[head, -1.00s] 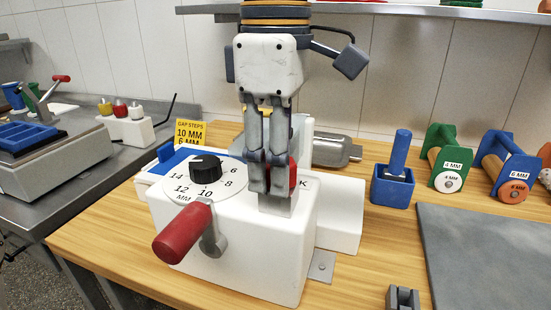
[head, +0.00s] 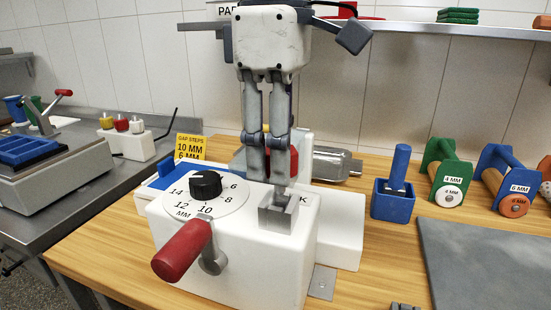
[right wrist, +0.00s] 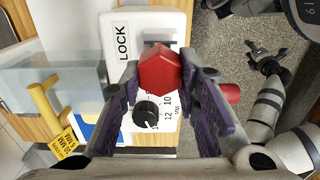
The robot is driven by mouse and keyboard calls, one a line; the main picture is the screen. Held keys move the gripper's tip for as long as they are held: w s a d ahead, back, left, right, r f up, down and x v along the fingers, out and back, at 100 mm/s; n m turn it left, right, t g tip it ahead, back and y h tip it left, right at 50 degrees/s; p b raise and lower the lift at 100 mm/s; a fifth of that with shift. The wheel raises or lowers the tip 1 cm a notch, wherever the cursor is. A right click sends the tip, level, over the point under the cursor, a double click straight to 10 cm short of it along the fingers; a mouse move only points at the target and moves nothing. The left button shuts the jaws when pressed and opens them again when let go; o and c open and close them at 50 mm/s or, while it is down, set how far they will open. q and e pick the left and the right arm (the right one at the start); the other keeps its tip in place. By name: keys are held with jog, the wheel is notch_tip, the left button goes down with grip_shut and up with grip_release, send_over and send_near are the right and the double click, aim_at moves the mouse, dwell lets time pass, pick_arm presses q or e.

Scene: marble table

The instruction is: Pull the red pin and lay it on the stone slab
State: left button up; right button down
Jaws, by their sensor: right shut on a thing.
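The red pin shows a hexagonal red head in the right wrist view (right wrist: 158,72). In the head view its red (head: 293,164) shows just behind my fingers. My right gripper (head: 270,178) is shut on it, fingers pointing down above the grey metal socket (head: 278,212) on the white machine (head: 240,265). The socket's top now shows below the fingertips. The pin's lower part is hidden, so I cannot tell whether it is clear of the socket. The stone slab (head: 487,262) lies bare at the right. My left gripper (right wrist: 265,60) seems to show, small and dark, over the floor.
A numbered dial with a black knob (head: 205,185) and a red-handled crank (head: 180,250) sit left of the socket. A blue block with a peg (head: 394,195) and green (head: 440,168) and blue (head: 505,172) spool holders stand behind the slab.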

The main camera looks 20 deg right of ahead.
jog(key=shift+r, duration=0.35)
jog(key=shift+r, duration=2)
